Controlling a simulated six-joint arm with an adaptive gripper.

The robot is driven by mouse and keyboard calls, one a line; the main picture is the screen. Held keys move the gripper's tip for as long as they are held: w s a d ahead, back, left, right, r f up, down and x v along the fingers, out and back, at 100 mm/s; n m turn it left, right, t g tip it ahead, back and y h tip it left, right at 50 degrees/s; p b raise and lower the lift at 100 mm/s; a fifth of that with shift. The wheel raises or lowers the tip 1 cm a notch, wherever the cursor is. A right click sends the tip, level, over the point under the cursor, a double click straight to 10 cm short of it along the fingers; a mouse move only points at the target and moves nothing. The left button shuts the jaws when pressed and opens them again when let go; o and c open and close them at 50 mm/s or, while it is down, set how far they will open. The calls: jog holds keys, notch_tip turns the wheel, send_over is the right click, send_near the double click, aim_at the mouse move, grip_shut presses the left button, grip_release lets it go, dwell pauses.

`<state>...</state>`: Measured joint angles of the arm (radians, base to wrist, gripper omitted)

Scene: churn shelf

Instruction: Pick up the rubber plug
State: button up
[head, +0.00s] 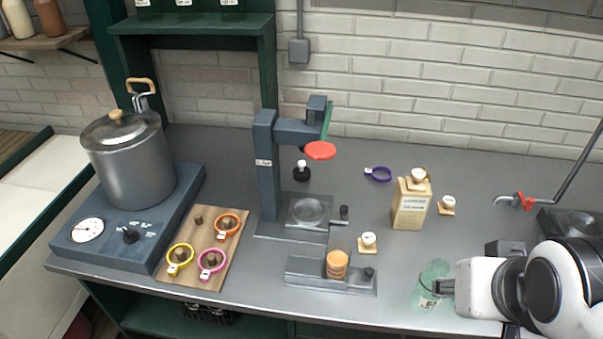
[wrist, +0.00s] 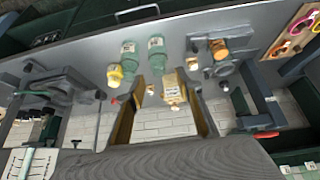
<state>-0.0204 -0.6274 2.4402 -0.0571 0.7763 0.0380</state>
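I cannot surely tell which thing is the rubber plug. A small black piece with a white round top (head: 301,170) stands behind the press plate in the head view and may be it. My gripper (head: 446,287) is at the front right in the head view, its fingertips beside a pale green jar (head: 432,280). In the wrist view my gripper (wrist: 161,90) has its two fingers wide apart. No object is clasped between them. Green jars (wrist: 157,55) and a carton (wrist: 172,88) show beyond the fingers.
A beige carton (head: 410,207) and white-knobbed pieces on wooden squares (head: 368,243) stand mid-counter. A dark press (head: 267,170) with a red disc (head: 320,150), a stack of orange discs (head: 337,264), and a wooden board with coloured rings (head: 207,275) lie left. Counter near the purple ring (head: 379,175) is fairly clear.

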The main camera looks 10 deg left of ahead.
jog(key=w+a+n+t+y, duration=0.1)
jog(key=w+a+t, duration=0.15)
jog(key=w, duration=1.15)
jog(key=w+a+n+t, duration=0.1)
jog(key=w+a, duration=0.3)
jog(key=w, duration=1)
jog(key=w+a+f+n+y, duration=0.1)
jog(key=w+a+f+y, duration=0.1)
jog(key=w+a+f, duration=0.2)
jog(key=w+a+f+n+y, duration=0.2)
jog(key=w+a+f, duration=0.3)
jog(key=a, duration=0.4)
jog(key=w+a+f+n+y, duration=0.1)
jog(key=w+a+f+y, duration=0.1)
jog(key=w+a+f, duration=0.3)
jog(key=shift+a+f+n+t+y, duration=0.2)
jog(key=shift+a+n+t+y, duration=0.15)
jog(key=shift+a, duration=0.3)
jog(key=shift+x, duration=1.35)
